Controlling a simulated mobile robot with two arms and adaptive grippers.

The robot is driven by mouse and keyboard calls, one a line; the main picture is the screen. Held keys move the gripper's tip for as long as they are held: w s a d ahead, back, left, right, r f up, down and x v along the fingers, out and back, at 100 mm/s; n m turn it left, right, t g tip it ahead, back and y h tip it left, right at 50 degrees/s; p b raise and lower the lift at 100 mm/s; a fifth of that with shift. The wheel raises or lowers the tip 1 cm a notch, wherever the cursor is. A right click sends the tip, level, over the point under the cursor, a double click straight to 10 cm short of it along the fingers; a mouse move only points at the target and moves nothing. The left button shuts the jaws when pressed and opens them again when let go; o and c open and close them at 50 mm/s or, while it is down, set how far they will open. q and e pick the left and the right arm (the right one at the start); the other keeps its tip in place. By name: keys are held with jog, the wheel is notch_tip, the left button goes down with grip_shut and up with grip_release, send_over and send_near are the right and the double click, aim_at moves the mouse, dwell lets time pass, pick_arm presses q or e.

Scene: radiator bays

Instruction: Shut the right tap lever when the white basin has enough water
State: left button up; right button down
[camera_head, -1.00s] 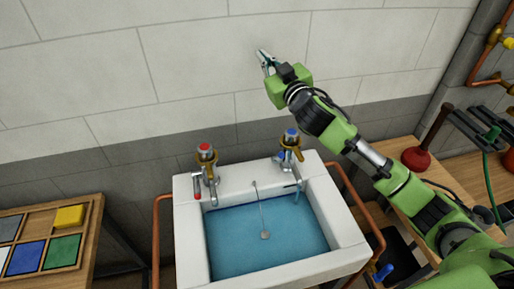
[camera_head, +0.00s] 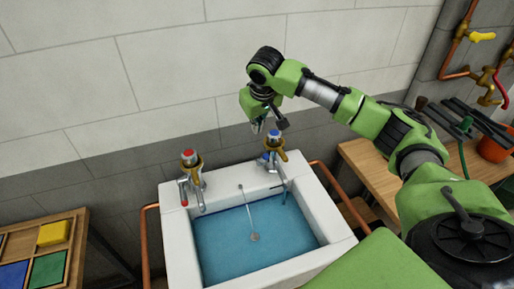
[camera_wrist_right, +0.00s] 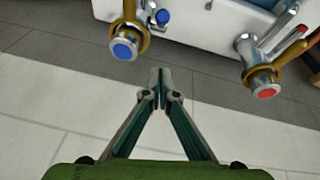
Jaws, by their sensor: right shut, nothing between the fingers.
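The white basin (camera_head: 179,262) stands against the wall and holds blue water (camera_head: 225,250), its surface below the rim. The right tap (camera_head: 274,150) has a blue cap and a brass collar; it also shows in the wrist view (camera_wrist_right: 126,36). Its lever has a blue end (camera_wrist_right: 162,17). A thin bluish streak hangs below its spout; I cannot tell surely whether it is running water. My right gripper (camera_head: 257,127) points down just behind and above the right tap, apart from it. In the wrist view its fingers (camera_wrist_right: 160,74) are shut and empty. My left gripper is not in view.
The red-capped left tap (camera_head: 190,168) stands on the basin's back rim and also shows in the wrist view (camera_wrist_right: 262,78). A chain (camera_head: 247,212) hangs into the water. Copper pipes (camera_head: 146,240) flank the basin. A wooden tray (camera_head: 74,225) with coloured tiles lies at left.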

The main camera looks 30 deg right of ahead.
aim_at(264, 159)
jog(key=f+p, duration=0.1)
jog(key=f, duration=0.2)
jog(key=f+p, duration=0.1)
jog(key=f, duration=0.2)
jog(key=d+f+p, duration=0.1)
jog(key=f, duration=0.1)
jog(key=shift+f, duration=0.4)
jog(key=shift+s+f+p, duration=0.25)
jog(key=shift+s+p, duration=0.1)
jog(key=shift+s, duration=0.1)
jog(key=shift+f, duration=0.1)
jog(key=shift+w, duration=0.1)
jog(key=shift+w, duration=0.1)
